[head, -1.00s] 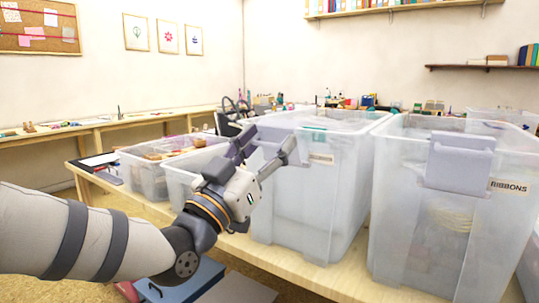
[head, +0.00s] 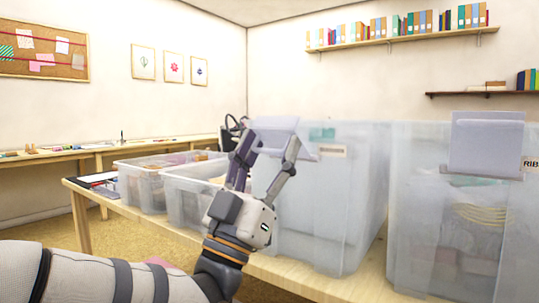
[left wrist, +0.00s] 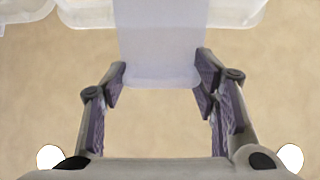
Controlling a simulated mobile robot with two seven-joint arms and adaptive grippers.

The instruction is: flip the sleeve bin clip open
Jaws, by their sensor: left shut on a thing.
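The held clip (head: 277,127) is a pale grey-lilac plate at the front rim of the middle large clear bin (head: 318,215). The bin's small label (head: 332,152) is too small to read. My left gripper (head: 265,160) is in front of this bin, with one finger at each side of the clip's lower end. In the left wrist view the clip (left wrist: 160,45) runs down from the bin's rim between the fingers (left wrist: 160,85), which are shut on its side edges. The clip's lower end appears to stand out from the bin wall. My right gripper is not in view.
A large clear bin (head: 440,225) marked RIB..., with its own clip (head: 487,142), stands to the right. Two lower open clear bins (head: 150,190) (head: 186,203) stand to the left. All are on a wooden table (head: 290,282). Floor shows left of the table.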

